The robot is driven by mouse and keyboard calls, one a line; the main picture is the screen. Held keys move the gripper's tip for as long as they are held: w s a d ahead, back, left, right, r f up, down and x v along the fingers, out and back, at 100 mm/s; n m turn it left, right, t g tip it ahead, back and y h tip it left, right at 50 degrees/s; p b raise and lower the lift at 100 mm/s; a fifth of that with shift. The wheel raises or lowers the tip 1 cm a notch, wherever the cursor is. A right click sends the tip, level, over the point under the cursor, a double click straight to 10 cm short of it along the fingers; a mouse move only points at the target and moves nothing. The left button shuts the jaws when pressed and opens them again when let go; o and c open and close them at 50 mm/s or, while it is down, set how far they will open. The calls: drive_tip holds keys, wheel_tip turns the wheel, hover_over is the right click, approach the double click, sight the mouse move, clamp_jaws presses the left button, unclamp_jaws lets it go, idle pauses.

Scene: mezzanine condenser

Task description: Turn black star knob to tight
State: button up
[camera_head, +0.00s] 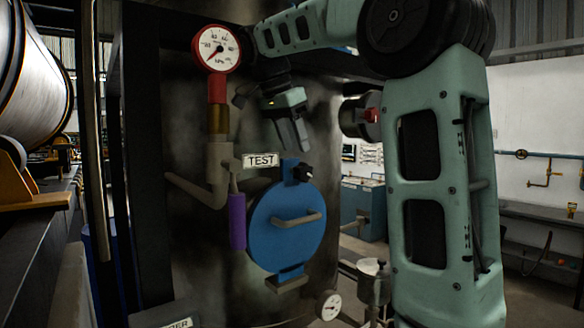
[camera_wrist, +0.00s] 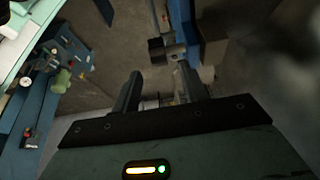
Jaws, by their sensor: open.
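The black star knob (camera_head: 303,172) sits on a blue bracket at the upper right edge of the round blue hatch (camera_head: 270,235) in the head view. In the wrist view a dark knob-like piece (camera_wrist: 157,49), apparently the same knob, shows beside a blue part, beyond the fingertips. My gripper (camera_head: 297,147) hangs just above the knob, fingers pointing down, apart from it. In the wrist view my gripper (camera_wrist: 158,80) has its two black fingers spread with nothing held between them. The knob's markings cannot be read.
A TEST label (camera_head: 261,160) and a red-rimmed pressure gauge (camera_head: 216,48) on a pipe are left of my gripper. A purple-gripped lever (camera_head: 237,222) hangs left of the hatch. The hatch has a grey bar handle (camera_head: 298,219). A small gauge (camera_head: 329,305) is below.

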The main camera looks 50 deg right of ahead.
sight(303, 168)
drive_tip(key=shift+p+x, duration=0.65)
drive_tip(key=shift+x, duration=2.85)
drive_tip(key=shift+s, duration=0.1)
clamp_jaws()
